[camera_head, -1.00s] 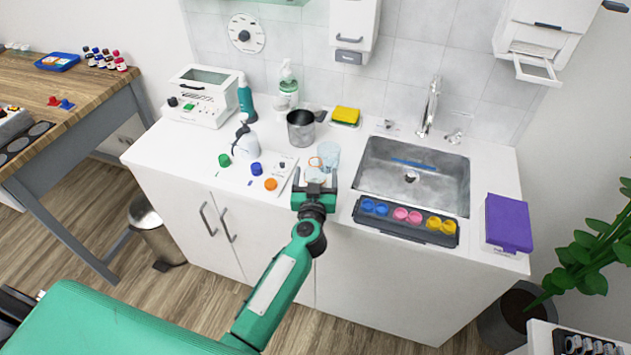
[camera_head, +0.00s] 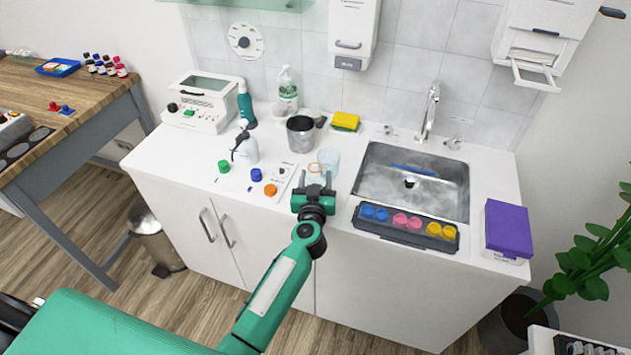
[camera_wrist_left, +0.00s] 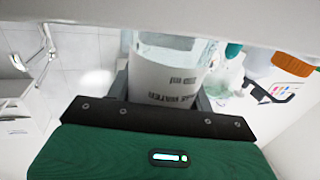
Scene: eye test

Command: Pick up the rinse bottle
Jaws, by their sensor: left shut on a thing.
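My left gripper (camera_head: 316,184) is at the counter's front edge, left of the sink. In the left wrist view its fingers (camera_wrist_left: 160,92) are shut on a clear container with a white label (camera_wrist_left: 168,82); the print is blurred but seems to include "WATER". I cannot tell surely whether this is the rinse bottle. In the head view the container is small and partly hidden by the fingers. A white bottle with a dark nozzle (camera_head: 245,150) stands apart, to the left. My right gripper is not in view.
A clear glass (camera_head: 329,158) stands just behind my gripper. Coloured caps, one orange (camera_head: 270,190), lie left. A dark tray (camera_head: 375,228) lies right, before the sink (camera_head: 435,190).

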